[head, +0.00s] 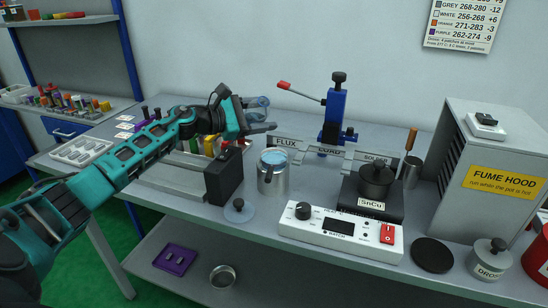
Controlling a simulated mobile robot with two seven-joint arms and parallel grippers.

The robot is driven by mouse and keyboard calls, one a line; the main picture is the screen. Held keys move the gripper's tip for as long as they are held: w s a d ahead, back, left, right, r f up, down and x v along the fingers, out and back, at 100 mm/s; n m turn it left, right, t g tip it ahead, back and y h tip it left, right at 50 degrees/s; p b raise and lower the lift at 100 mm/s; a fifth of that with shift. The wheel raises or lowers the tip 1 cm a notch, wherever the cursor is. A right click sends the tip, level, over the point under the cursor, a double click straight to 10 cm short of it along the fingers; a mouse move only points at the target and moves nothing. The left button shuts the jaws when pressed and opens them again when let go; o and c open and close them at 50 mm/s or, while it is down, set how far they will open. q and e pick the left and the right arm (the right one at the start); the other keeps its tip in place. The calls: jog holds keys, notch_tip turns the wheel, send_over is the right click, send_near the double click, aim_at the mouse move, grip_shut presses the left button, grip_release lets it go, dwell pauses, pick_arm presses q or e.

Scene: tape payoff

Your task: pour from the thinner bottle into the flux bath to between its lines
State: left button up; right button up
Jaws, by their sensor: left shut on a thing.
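My left gripper (264,115) is above and slightly left of the bath. It is shut on a small blue-grey thing, seemingly the thinner bottle (258,102), mostly hidden by the fingers. I cannot tell how far it is tilted, and no stream shows. My right gripper is not in view.
A dark block (222,178) and a round knobbed lid (239,211) stand close to the bath. Right of it are a white control box (340,232), the solder pot (376,183), a blue lever press (334,115) and the fume hood (490,170).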

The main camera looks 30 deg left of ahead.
pick_arm(q)
jog(key=shift+f+n+b, duration=0.25)
jog(key=shift+n+b, duration=0.25)
jog(key=shift+b, duration=0.15)
jog(key=shift+a+n+b, duration=0.1)
jog(key=shift+n+b, duration=0.2)
jog(key=shift+n, duration=0.2)
jog(key=shift+r+n+h+b, duration=0.1)
jog(key=shift+n+h+b, duration=0.3)
jog(key=shift+n, duration=0.1)
jog(key=shift+n+b, duration=0.3)
jog(key=shift+n, duration=0.6)
jog(key=shift+a+r+n+t+p, duration=0.1)
jog(key=shift+r+n+t+p, duration=0.25)
jog(key=shift+r+n, duration=0.25)
jog(key=shift+n, duration=0.5)
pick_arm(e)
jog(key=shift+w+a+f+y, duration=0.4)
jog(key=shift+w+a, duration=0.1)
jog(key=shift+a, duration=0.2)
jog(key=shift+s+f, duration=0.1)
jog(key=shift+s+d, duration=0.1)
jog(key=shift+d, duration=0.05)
